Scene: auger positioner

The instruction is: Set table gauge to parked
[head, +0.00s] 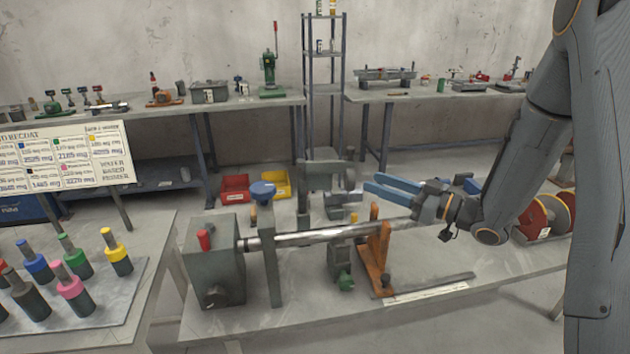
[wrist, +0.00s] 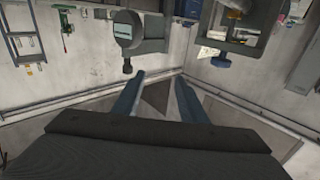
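My gripper (head: 368,184) has two blue fingers spread apart with nothing between them. It is above the bench at the right of the grey instrument. The open fingers also show in the wrist view (wrist: 160,78). A grey boxy instrument (head: 317,178) with a rounded part at its right stands behind the long metal shaft; it may be the table gauge. In the wrist view, a round-faced grey unit (wrist: 127,30) with a dark knob lies beyond the fingertips, apart from them. I cannot read its face or tell its setting.
The metal shaft (head: 330,233) runs from a grey housing (head: 216,265) through an orange bracket (head: 379,262). A blue-knobbed post (head: 268,250) stands at the left. Red and yellow bins (head: 235,187) are behind. Coloured cylinders (head: 117,252) stand on the left table.

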